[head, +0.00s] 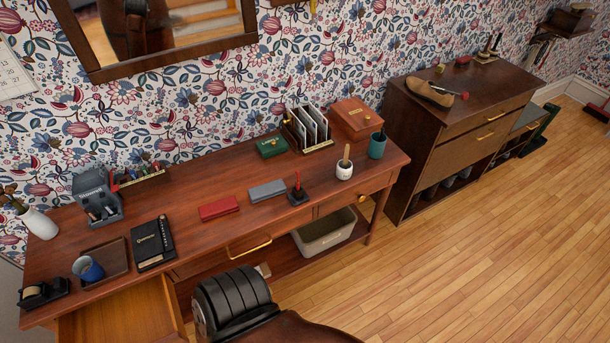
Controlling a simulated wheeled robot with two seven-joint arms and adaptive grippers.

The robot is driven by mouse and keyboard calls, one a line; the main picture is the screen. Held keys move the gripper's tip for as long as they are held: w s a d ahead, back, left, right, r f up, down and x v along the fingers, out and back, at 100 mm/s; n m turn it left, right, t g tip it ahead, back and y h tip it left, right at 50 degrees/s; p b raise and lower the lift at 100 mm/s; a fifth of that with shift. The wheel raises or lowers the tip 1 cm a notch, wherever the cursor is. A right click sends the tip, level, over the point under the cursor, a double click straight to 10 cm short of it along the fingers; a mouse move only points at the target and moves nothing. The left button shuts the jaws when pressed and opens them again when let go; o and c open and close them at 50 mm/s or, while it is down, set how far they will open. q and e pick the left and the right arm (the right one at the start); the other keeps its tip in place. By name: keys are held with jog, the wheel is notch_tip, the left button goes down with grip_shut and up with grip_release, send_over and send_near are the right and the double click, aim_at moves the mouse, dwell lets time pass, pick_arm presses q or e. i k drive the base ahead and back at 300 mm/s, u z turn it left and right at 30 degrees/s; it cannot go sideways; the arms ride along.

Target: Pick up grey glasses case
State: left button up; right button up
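The grey glasses case (267,190) lies flat on the brown wooden desk (165,213), right of its middle and close to the front edge. It is a small oblong with its long side roughly along the desk. A red case (219,207) of similar shape lies just to its left, with a small gap. A dark stand with a red-topped piece (298,193) is close on its right. Neither of my grippers is in view.
A white pot (344,170) and teal cup (376,146) stand farther right. A green box (271,147) and letter rack (308,128) are behind. A black book (152,243) lies left. A dark ribbed object (232,299) is before the desk; open floor (450,270) lies right.

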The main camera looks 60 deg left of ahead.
aim_at(266, 192)
jog(key=i, duration=0.65)
jog(key=u, duration=3.45)
jog(key=i, duration=0.5)
